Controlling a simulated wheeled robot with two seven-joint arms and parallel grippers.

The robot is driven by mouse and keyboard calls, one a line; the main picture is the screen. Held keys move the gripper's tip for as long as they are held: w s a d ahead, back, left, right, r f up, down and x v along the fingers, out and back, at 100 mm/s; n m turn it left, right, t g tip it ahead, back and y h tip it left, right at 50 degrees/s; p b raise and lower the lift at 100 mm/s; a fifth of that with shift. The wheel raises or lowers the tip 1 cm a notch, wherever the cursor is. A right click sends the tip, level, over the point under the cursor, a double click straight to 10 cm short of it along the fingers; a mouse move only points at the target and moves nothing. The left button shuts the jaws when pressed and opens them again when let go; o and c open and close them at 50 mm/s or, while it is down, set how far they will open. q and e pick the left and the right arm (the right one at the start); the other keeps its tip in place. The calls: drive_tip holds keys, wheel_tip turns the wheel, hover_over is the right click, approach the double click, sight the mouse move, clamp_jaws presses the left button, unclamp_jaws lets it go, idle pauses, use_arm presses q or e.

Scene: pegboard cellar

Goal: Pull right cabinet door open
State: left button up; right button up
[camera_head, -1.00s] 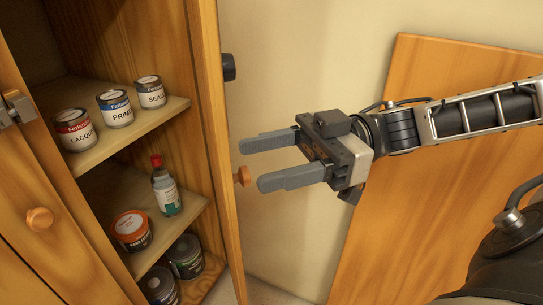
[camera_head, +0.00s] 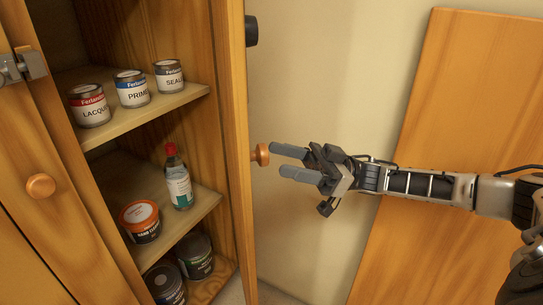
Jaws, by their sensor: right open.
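The right cabinet door (camera_head: 242,210) stands open and shows nearly edge-on, with the shelves visible to its left. Its orange round knob (camera_head: 262,155) sticks out to the right. My right gripper (camera_head: 277,160) is open and empty, fingers pointing left, with its fingertips just right of the knob. In the picture a small gap shows between knob and fingertips; the depth between them is hard to judge. My left gripper is not in view.
Three labelled cans, one of them a primer can (camera_head: 132,90), stand on the upper shelf. A red-capped bottle (camera_head: 178,180), an orange-lidded tub (camera_head: 140,222) and dark cans (camera_head: 196,258) are lower. A wooden panel (camera_head: 450,110) leans on the wall behind my right arm.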

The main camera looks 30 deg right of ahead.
drive_tip(key=x, duration=0.3)
drive_tip(key=shift+w+a+r, duration=0.1)
drive_tip(key=shift+a, duration=0.2)
